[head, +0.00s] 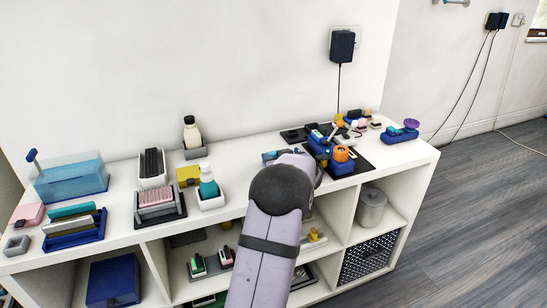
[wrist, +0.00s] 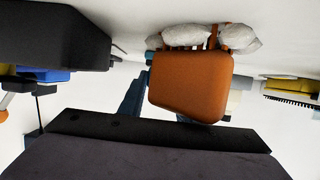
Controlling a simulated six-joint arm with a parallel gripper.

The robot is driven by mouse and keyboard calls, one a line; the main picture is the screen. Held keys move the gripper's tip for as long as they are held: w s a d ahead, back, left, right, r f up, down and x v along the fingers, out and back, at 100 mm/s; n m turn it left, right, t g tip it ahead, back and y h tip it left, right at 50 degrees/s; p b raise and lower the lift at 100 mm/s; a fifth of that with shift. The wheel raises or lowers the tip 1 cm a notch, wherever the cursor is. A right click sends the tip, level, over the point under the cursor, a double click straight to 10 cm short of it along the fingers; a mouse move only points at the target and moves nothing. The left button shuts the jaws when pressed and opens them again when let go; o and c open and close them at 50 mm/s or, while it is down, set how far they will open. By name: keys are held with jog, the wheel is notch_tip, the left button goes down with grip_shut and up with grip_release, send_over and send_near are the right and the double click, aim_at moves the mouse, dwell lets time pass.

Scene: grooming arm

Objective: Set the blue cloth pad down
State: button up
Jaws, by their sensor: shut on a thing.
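My gripper (head: 292,158) is over the white shelf top, right of its middle, mostly hidden behind my dark round wrist joint in the head view. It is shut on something. A small blue piece (head: 268,157) shows just left of the wrist and appears to be the blue cloth pad, though most of it is hidden. In the wrist view dark parts of my gripper fill the upper left and bottom. A flat blue piece (wrist: 135,93) shows behind an orange block (wrist: 190,88); I cannot tell whether it is the pad.
A blue stand with an orange round item (head: 341,154) is on a dark mat to the right. Bare shelf top (head: 236,156) lies left of my gripper.

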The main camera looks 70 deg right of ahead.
jog(key=o, duration=1)
jog(key=shift+r, duration=0.15)
jog(key=p+v, duration=0.1)
jog(key=v, duration=1.1)
jog(key=shift+a, duration=0.1)
